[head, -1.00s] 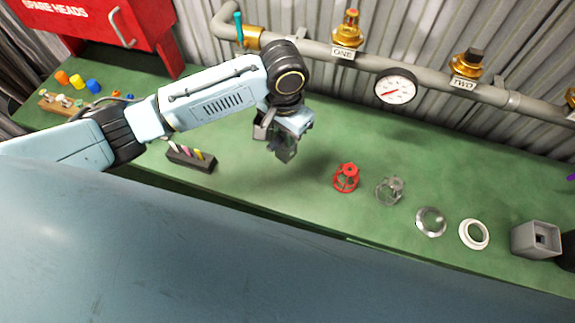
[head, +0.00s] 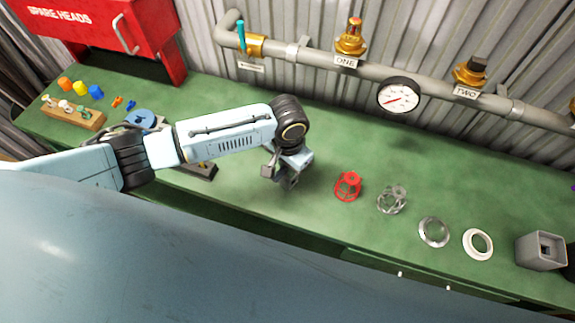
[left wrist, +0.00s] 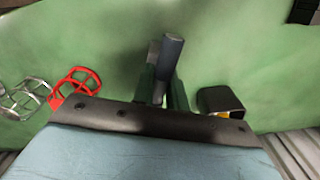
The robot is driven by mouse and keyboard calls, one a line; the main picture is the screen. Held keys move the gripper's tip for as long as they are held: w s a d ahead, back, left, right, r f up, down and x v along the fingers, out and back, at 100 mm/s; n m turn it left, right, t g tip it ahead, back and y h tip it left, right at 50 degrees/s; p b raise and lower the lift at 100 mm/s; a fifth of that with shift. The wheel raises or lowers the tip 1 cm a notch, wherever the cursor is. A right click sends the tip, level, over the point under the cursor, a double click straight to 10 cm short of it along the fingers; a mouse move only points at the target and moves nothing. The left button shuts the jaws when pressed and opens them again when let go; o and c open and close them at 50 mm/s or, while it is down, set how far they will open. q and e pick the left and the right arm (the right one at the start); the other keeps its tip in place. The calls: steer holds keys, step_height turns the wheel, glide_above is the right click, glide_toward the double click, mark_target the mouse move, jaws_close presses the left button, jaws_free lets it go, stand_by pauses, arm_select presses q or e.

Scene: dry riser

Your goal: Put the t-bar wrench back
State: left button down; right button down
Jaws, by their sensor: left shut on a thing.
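My left gripper (head: 285,172) hangs low over the green bench, left of the red cage-like head guard. It is shut on a grey bar, which I take for the t-bar wrench (left wrist: 171,58); in the left wrist view it stands up between the fingers. Its crossbar cannot be made out, and in the head view the gripper mostly hides it. A dark block (head: 203,170) lies left of the gripper, partly behind my arm; it also shows in the left wrist view (left wrist: 220,101), with a bit of yellow. My right gripper is not in view.
To the right stand the red guard (head: 347,186), a grey guard (head: 392,200), a metal ring (head: 433,232), a white ring (head: 478,244) and a grey box (head: 541,251). A pipe (head: 320,57) with a gauge (head: 399,96) runs behind. The bench (head: 350,140) between is clear.

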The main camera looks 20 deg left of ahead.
arm_select(q)
steer(key=c, duration=1.4)
jaws_free()
steer(key=shift+f, duration=0.1)
step_height(320, 180, up, 12)
steer(key=p, duration=0.1)
